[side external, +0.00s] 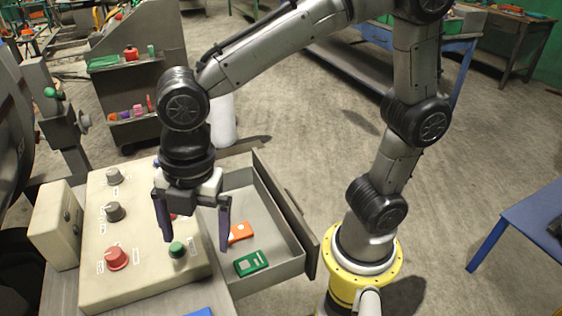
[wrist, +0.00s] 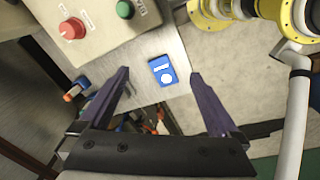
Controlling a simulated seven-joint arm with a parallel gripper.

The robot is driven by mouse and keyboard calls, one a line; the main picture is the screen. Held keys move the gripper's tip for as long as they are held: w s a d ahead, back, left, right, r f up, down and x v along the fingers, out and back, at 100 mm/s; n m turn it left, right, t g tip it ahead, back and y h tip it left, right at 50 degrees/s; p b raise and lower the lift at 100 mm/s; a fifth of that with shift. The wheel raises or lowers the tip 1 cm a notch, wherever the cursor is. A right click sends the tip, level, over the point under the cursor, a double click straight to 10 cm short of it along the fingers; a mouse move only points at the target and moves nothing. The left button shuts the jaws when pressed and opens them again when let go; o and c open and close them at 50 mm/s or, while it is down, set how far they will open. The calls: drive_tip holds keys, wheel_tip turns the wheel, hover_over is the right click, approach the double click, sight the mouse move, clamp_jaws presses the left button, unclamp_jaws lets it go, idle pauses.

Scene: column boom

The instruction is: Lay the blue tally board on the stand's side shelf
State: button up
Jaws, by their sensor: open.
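The blue tally board (wrist: 163,78) lies flat on the grey stand top (wrist: 185,60), close to its edge, in the wrist view. It has a white strip and a white round mark. Only a sliver of blue (side external: 200,312) shows at the bottom of the side view. My gripper (side external: 195,245) is open and empty above the control box. In the wrist view its fingers (wrist: 159,74) point down on either side of the board, apart from it. I cannot clearly make out the side shelf.
The control box (side external: 140,250) has a red knob (side external: 117,258) and a green button (side external: 177,250) under my gripper. The open drawer (side external: 290,225) holds an orange block (side external: 240,232) and a green one (side external: 252,263). Small items (wrist: 155,125) show below the stand edge.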

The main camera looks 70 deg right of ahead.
drive_tip(key=s+d+r+m+t, duration=0.1)
drive_tip(key=s+d+m, duration=0.3)
drive_tip(key=d+m, duration=0.6)
drive_tip(key=s+d+r+m+t, duration=0.2)
drive_tip(key=s+d+m+t, duration=0.1)
drive_tip(key=d+m, duration=0.7)
drive_tip(key=shift+s+r+m+t+h, duration=0.25)
drive_tip(key=shift+s+m+h, duration=0.2)
drive_tip(key=shift+s, duration=0.45)
